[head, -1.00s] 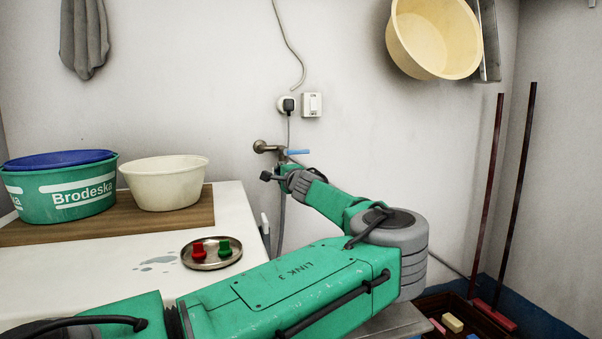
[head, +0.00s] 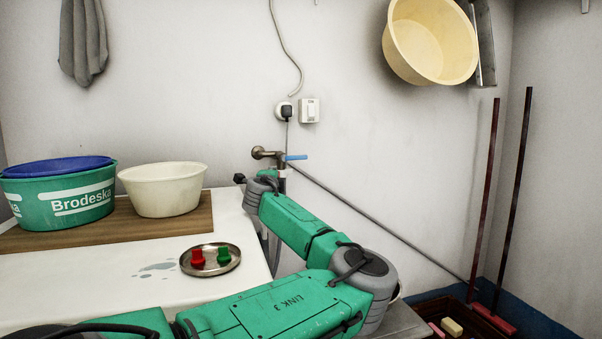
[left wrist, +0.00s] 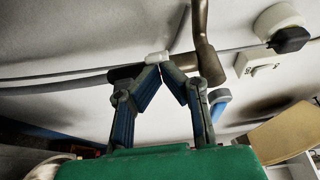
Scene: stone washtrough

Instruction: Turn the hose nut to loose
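The brass tap (head: 263,153) with its blue lever (head: 296,157) is on the back wall; both also show close up in the left wrist view (left wrist: 203,40). The hose nut, with a pale tab (left wrist: 157,58), sits below the spout where the grey hose (left wrist: 60,83) begins. My left gripper (left wrist: 161,67) has its fingertips drawn together at this tab, with only a narrow gap between them; it looks shut on it. The fingers partly cover the nut and spout end. In the head view my wrist hides the nut. My right gripper is not in view.
On the white trough top stand a green tub (head: 60,205), a cream basin (head: 165,190) and a metal dish (head: 222,266) with red and green pieces. A plug and switch (head: 309,110) are above the tap. Two poles (head: 484,200) lean at the right.

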